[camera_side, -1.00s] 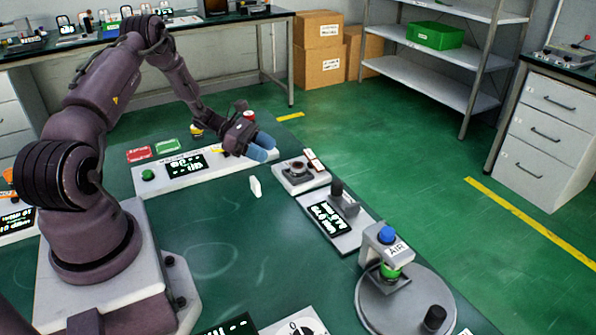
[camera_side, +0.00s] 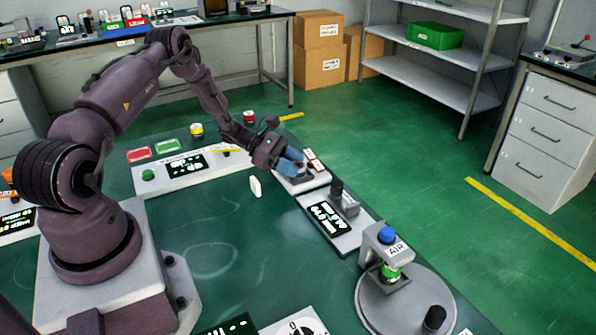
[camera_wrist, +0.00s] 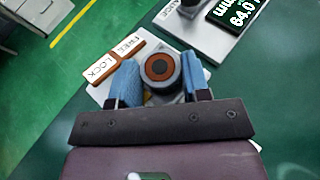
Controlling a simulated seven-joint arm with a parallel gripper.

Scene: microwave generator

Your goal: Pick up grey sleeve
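The grey sleeve (camera_wrist: 160,86) is a short upright round piece with a brown-orange ring and dark centre on top. It stands on a white block (camera_wrist: 96,93) with LOCK and FREE labels. In the wrist view it lies between the blue fingertips of my gripper (camera_wrist: 160,80), which are spread to either side of it; whether they touch it is hard to tell. In the side view my gripper (camera_side: 291,166) is low over the white block (camera_side: 313,184), and its fingers largely hide the sleeve.
A white display unit with a dark post (camera_side: 335,214) stands close in front to the right. The round AIR station (camera_side: 402,300) is farther along.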

